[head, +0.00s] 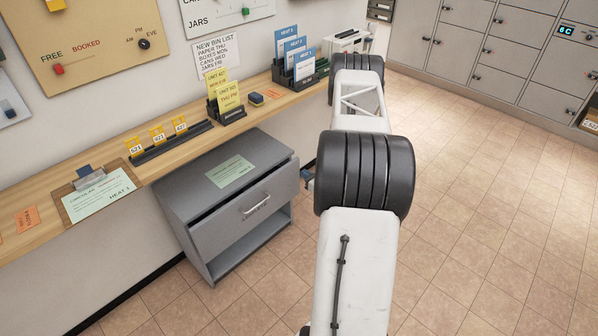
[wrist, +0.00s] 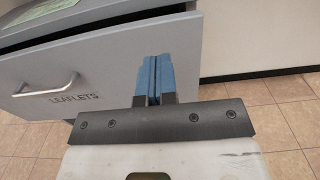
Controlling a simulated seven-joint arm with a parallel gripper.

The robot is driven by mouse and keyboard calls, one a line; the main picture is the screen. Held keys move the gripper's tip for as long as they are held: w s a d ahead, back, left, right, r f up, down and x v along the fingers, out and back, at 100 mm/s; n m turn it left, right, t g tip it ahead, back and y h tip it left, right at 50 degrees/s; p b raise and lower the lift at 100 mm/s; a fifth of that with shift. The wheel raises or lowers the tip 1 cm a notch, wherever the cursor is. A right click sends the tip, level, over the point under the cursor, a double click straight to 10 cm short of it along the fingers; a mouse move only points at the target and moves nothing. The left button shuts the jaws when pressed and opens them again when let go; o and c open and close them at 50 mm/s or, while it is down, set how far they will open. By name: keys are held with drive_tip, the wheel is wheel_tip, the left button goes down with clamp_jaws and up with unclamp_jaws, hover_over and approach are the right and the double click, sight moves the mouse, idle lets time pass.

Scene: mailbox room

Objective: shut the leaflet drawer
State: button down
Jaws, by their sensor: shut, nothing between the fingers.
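The leaflet drawer (head: 228,222) is the grey upper drawer of a low cabinet (head: 180,192) under the wooden shelf. Its front stands out from the cabinet, with a dark gap behind its top edge. In the wrist view, the drawer front (wrist: 110,72) bears the word LEAFLETS and a bar handle (wrist: 47,87) at left. My gripper (wrist: 154,60) is shut and empty, its blue fingers in front of the right part of the drawer front. I cannot tell whether they touch it. In the head view, my gripper (head: 306,175) is mostly hidden by my arm, right of the drawer.
A green sheet (head: 230,170) lies on the cabinet top. The wooden shelf (head: 185,145) above carries a clipboard (head: 96,193), yellow tags and leaflet holders (head: 300,62). An open compartment lies below the drawer. The tiled floor (head: 470,200) at right is clear.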

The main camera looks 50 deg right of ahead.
drive_tip(key=s, duration=0.7)
drive_tip(key=shift+s, duration=0.2)
drive_tip(key=c, duration=1.4)
unclamp_jaws()
drive_tip(key=shift+a, duration=0.1)
drive_tip(key=shift+c, duration=0.2)
drive_tip(key=shift+o, duration=1.1)
drive_tip(key=shift+w+a+f, duration=0.1)
drive_tip(key=shift+w+a, duration=0.05)
drive_tip(key=shift+a, duration=0.05)
drive_tip(key=shift+o, duration=0.2)
drive_tip(key=w+a+f+m+y, duration=0.3)
drive_tip(key=a+m, duration=0.3)
drive_tip(key=a, duration=0.4)
drive_tip(key=shift+w+f+t+y, duration=0.2)
drive_tip(key=shift+w+t+y, duration=0.15)
drive_tip(key=shift+y, duration=0.15)
drive_tip(key=w+a+f+m+y, duration=0.1)
drive_tip(key=a+f+m+y, duration=0.2)
drive_tip(key=a+m, duration=0.3)
drive_tip(key=a, duration=0.4)
drive_tip(key=shift+w+a+m+y, duration=0.2)
drive_tip(key=shift+w+m+y, duration=0.1)
drive_tip(key=shift+w+y, duration=0.1)
